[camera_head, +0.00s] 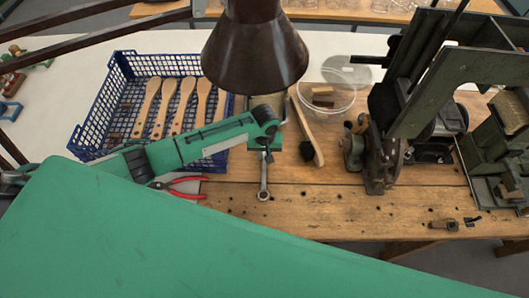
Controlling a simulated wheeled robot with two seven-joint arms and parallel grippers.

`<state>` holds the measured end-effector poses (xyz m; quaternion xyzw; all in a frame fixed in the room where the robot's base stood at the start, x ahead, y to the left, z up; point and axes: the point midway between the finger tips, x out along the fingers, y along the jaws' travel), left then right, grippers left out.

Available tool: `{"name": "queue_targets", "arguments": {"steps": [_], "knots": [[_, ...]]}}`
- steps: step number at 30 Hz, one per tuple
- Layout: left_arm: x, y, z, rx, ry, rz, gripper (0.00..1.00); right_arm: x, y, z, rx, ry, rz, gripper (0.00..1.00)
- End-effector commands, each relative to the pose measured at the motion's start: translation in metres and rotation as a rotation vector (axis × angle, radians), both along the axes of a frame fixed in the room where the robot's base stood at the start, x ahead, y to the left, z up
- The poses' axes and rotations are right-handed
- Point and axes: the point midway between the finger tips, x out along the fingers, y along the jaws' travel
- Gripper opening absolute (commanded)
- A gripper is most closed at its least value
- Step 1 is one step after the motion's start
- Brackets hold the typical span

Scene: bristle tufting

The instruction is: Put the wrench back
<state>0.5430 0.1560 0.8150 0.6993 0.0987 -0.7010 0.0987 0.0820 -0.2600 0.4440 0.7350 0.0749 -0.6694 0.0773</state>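The wrench (263,182) is a small grey metal tool with a ring at its near end, seen at the middle of the wooden workbench (310,210). My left arm comes in from the left, and its gripper (267,156) is at the far end of the wrench and covers it. The fingers are small and dark, so I cannot tell whether they are closed on the wrench, or whether it touches the bench. My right gripper is not in view.
A blue crate (88,143) with wooden brush handles (183,105) stands at the left. Red-handled pliers (178,187) lie in front. A brown lamp shade (254,55) hangs above. The bench's right front is mostly clear.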

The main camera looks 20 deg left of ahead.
Motion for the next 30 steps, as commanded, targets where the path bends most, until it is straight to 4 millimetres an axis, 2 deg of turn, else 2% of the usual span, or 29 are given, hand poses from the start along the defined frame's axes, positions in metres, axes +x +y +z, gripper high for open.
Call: {"name": "queue_targets", "arguments": {"steps": [6, 7, 9, 10, 20, 23, 30], "knots": [[0.0, 0.0, -0.002, -0.001, 0.0, 0.0, 0.0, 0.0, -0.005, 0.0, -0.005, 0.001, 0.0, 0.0], [0.0, 0.0, -0.002, 0.0, 0.0, 0.0, 0.24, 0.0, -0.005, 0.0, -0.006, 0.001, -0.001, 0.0], [0.0, 0.0, -0.002, 0.0, 0.0, 0.0, 0.37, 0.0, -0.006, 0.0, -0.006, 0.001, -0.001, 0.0], [0.0, 0.0, -0.002, 0.0, 0.0, 0.0, 0.4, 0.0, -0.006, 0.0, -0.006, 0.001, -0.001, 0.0], [0.0, 0.0, 0.002, 0.0, -0.001, 0.0, 0.4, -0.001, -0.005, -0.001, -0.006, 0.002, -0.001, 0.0], [0.001, 0.0, 0.012, -0.001, -0.002, -0.001, 0.4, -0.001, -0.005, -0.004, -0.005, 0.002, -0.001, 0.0], [0.0, 0.0, 0.053, -0.002, -0.003, -0.001, 0.4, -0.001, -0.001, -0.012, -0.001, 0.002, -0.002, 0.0]]}}
